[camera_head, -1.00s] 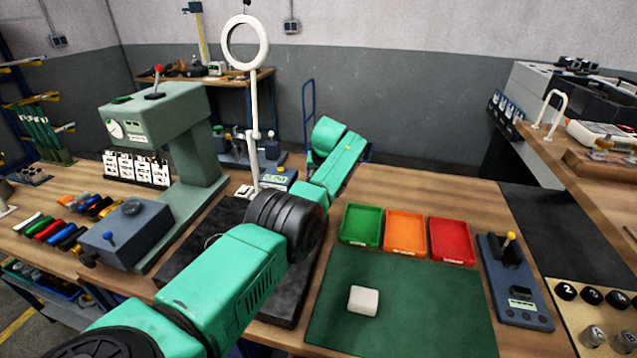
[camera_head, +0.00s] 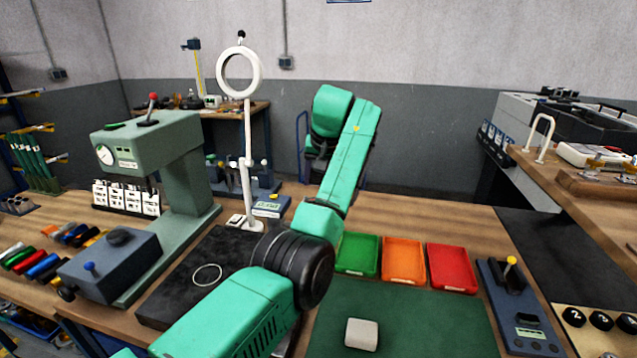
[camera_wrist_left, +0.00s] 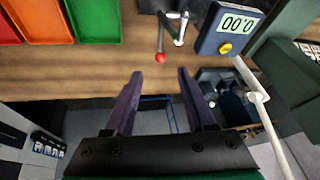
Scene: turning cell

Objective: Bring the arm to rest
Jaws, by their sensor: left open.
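My left arm comes in from the bottom left of the head view and bends upward past the tray row. My left gripper is mostly hidden behind the arm's raised end in that view. In the left wrist view, the two dark fingers of my left gripper (camera_wrist_left: 159,74) are spread apart with nothing between them. Beyond them are the wooden bench edge and the floor. My right gripper is not in view.
A white block (camera_head: 361,334) lies on the green mat (camera_head: 420,320). Green (camera_head: 357,254), orange (camera_head: 403,260) and red (camera_head: 451,268) trays stand behind it. A white ring stand (camera_head: 247,165) and a green press (camera_head: 185,180) stand left of my arm.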

